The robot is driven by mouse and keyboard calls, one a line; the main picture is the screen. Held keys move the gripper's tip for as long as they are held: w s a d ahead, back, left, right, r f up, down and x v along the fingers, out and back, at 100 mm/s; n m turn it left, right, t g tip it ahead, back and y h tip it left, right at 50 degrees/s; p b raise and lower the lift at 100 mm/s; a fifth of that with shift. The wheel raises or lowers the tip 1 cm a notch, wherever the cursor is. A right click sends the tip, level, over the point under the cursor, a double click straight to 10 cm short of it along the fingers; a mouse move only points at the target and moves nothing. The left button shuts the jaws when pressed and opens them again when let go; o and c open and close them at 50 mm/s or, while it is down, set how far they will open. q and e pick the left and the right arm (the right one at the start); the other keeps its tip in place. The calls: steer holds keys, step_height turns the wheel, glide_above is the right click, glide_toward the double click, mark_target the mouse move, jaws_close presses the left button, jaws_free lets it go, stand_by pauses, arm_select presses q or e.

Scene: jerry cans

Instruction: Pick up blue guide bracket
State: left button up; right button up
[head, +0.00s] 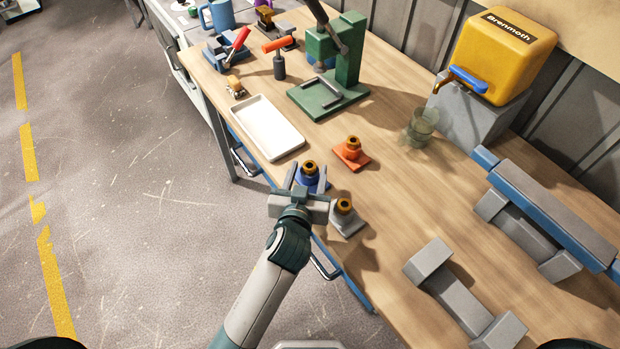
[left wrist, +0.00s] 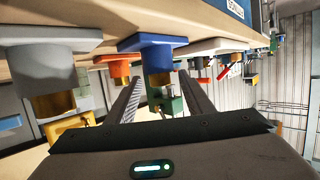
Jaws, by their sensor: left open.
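The blue guide bracket (head: 312,184) stands near the table's front edge, with a brass-coloured ring on top. My left gripper (head: 306,177) is open, with its fingers on either side of the bracket in the head view and partly hiding it. The left wrist view is upside down. There the blue bracket (left wrist: 152,43) lies ahead, between the lines of the open fingers (left wrist: 161,92); I cannot tell whether they touch it. A grey bracket (head: 345,221) stands close to the right of the gripper, and an orange bracket (head: 351,154) stands farther back. My right gripper is not in view.
A white tray (head: 266,128) lies left of the brackets. A green press (head: 345,65) and a glass (head: 421,127) stand behind. A yellow jerry can (head: 505,55) sits on a grey block. Grey block fixtures (head: 450,290) lie at the right. Bare tabletop surrounds the orange bracket.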

arm_select(q)
steer(key=shift+b+x, duration=0.4)
steer(key=shift+x, duration=0.95)
steer(key=c, duration=1.1)
steer(key=shift+r, duration=0.15)
step_height(320, 180, up, 10)
steer(key=shift+f+b, duration=0.1)
steer(key=shift+b, duration=0.6)
